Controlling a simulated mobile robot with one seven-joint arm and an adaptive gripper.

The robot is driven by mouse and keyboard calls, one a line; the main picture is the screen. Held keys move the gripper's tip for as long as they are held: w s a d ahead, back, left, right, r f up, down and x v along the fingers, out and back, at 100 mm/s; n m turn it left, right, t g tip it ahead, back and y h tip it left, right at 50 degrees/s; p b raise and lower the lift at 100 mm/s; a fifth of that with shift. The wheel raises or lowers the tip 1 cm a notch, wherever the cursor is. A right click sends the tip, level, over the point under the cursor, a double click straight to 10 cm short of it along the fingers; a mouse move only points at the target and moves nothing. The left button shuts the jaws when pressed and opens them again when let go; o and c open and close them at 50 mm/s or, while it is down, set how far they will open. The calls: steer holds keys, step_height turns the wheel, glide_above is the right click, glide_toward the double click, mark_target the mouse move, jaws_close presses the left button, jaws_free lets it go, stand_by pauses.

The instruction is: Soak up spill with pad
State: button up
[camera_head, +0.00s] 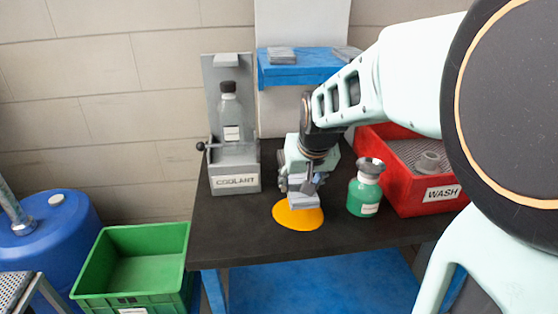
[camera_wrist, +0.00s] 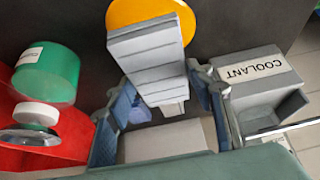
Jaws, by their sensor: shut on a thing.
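An orange-yellow spill (camera_head: 297,219) lies on the dark bench top (camera_head: 240,228), near its front edge. It also shows at the top of the wrist view (camera_wrist: 183,18). My gripper (camera_head: 300,184) points down at the back edge of the spill. It is shut on a grey, layered pad (camera_head: 304,202), which sticks out from between the fingers in the wrist view (camera_wrist: 148,62). The pad overlaps part of the spill in both views. I cannot tell whether it touches the liquid or hangs just above it.
A green bottle (camera_head: 364,190) stands right of the spill, before the red WASH bin (camera_head: 400,192). The grey COOLANT stand (camera_head: 234,182) with a bottle is on the left. A blue shelf (camera_head: 300,70) holds grey pads behind. A green crate (camera_head: 140,272) and blue drum (camera_head: 50,240) stand lower left.

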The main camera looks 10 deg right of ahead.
mark_target(299, 214)
steer(key=shift+f, duration=0.25)
steer(key=shift+f+b, duration=2.25)
steer(key=shift+f, duration=0.55)
steer(key=shift+f+b, duration=0.45)
steer(key=shift+f, duration=0.1)
steer(key=shift+r, duration=0.1)
stand_by(3.0)
steer(key=shift+r+p, duration=3.45)
steer(key=shift+r, duration=1)
